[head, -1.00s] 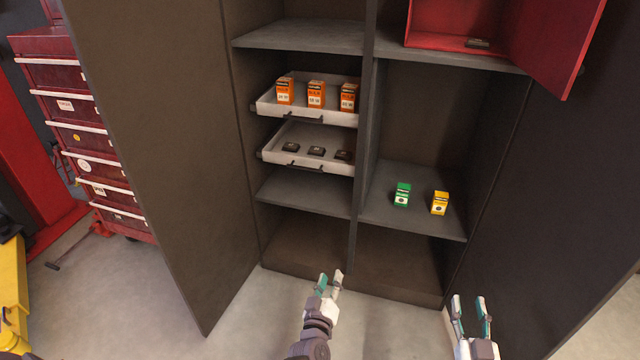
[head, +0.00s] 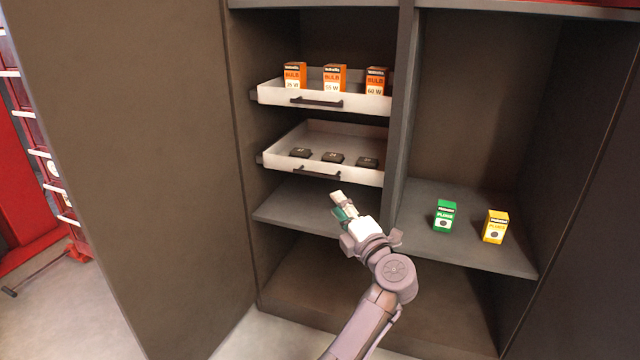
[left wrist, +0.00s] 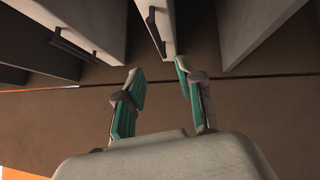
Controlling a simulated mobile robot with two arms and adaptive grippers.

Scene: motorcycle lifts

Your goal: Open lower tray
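The lower tray (head: 345,175) is a pale shallow tray in the left bay of the cabinet, with several small dark parts inside. Its dark bar handle (head: 317,173) is on its front face. My left gripper (head: 338,205) is just below and right of this handle in the head view, apart from it. In the left wrist view the gripper (left wrist: 159,70) is open and empty. What looks like the lower tray's handle (left wrist: 155,30) lies beyond the gap between its fingertips. My right gripper is out of view.
The upper tray (head: 360,102) holds orange bulb boxes (head: 335,78) and has its own handle (head: 317,102). A grey shelf (head: 290,205) lies below the lower tray. A vertical divider (head: 401,120) stands right of it. Green (head: 445,216) and yellow (head: 495,227) boxes stand on the right shelf.

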